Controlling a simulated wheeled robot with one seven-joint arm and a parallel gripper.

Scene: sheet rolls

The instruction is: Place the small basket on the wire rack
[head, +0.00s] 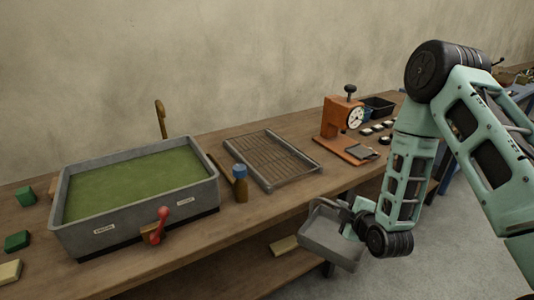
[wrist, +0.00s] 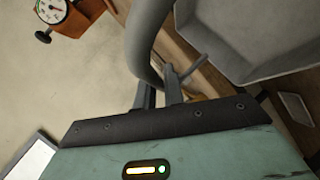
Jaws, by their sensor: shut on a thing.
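The small basket (head: 329,236) is a grey, shallow, open metal container. It hangs in front of the bench edge, slightly tilted, and looks empty. My gripper (head: 358,212) is shut on its side at the right. In the wrist view the fingers (wrist: 159,97) close at a grey curved part, and the grey basket (wrist: 230,35) fills the upper right. The wire rack (head: 267,160) lies flat on the bench, up and left of the basket, apart from it. Its slatted surface is bare.
A grey tub of green liquid (head: 70,215) with a red lever (head: 157,226) stands left of the rack. A blue-capped bottle (head: 240,184) stands at the rack's front left. An orange dial gauge (head: 338,119) stands to its right. A lower shelf (head: 232,266) runs under the bench.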

